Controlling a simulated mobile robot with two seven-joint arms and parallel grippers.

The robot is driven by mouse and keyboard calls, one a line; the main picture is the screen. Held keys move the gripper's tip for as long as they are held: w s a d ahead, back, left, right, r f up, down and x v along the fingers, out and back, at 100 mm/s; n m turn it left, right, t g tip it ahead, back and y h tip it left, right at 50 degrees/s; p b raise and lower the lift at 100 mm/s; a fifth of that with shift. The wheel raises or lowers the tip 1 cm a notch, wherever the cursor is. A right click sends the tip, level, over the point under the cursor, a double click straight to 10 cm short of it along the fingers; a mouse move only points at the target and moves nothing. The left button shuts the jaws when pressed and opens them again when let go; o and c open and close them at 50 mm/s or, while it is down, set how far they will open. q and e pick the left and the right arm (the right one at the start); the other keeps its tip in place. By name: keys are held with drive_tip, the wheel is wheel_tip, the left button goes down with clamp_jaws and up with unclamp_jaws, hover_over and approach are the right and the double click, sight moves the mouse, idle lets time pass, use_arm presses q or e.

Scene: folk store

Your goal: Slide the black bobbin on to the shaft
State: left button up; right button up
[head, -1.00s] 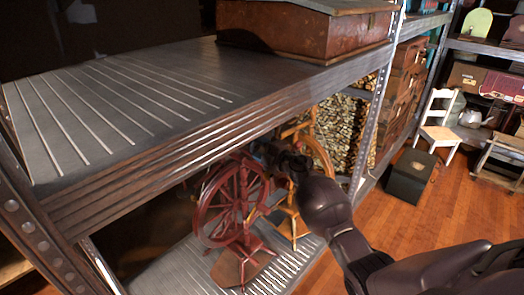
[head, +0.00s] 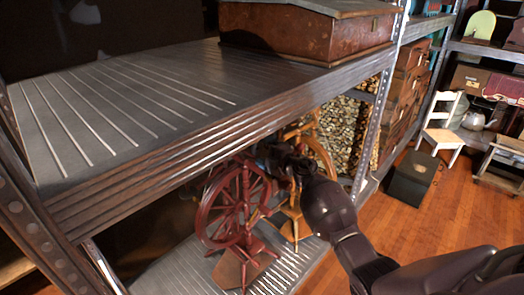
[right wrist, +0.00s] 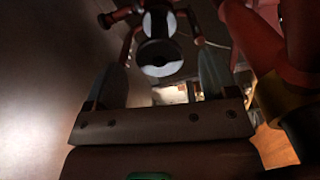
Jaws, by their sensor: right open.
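A dark red spinning wheel (head: 236,206) stands on the lower metal shelf. My right gripper (head: 276,157) is beside its upper right part, under the upper shelf, and is dark and hard to make out there. In the right wrist view the right gripper (right wrist: 160,72) is open, its two fingers wide apart. A shiny black bobbin-like piece with pale ends (right wrist: 159,50) shows between and beyond the fingertips, in front of red wooden parts. I see no clear contact with the fingers. I cannot tell whether it sits on the shaft. My left gripper is not in view.
A light-brown spinning wheel (head: 322,155) stands close behind my right gripper. The upper shelf (head: 120,110) hangs over the work area, with a brown wooden box (head: 305,30) on it. A metal post (head: 367,135) stands to the right. The wooden floor (head: 420,225) is partly open.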

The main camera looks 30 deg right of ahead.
drive_tip(key=p+v, duration=0.1)
drive_tip(key=v, duration=0.9)
drive_tip(key=shift+w+d, duration=0.1)
drive_tip(key=shift+d, duration=0.05)
wheel_tip(320, 180, up, 5)
drive_tip(key=m+t+h, duration=0.4)
drive_tip(key=m+h, duration=0.1)
drive_tip(key=m, duration=0.1)
drive_tip(key=s+a+f+m+g, duration=0.3)
drive_tip(key=s+f, duration=0.4)
drive_tip(key=s, duration=0.3)
drive_tip(key=s+a+f+m+g, duration=0.3)
drive_tip(key=s+a+f+m, duration=0.2)
drive_tip(key=s+f, duration=0.3)
drive_tip(key=s+a+f+m+g+h, duration=0.1)
drive_tip(key=s+a+f+m+g, duration=0.2)
drive_tip(key=s+f, duration=0.5)
drive_tip(key=s+a+m, duration=0.1)
drive_tip(key=s, duration=0.3)
drive_tip(key=shift+f+m, duration=0.25)
drive_tip(key=shift+m, duration=0.15)
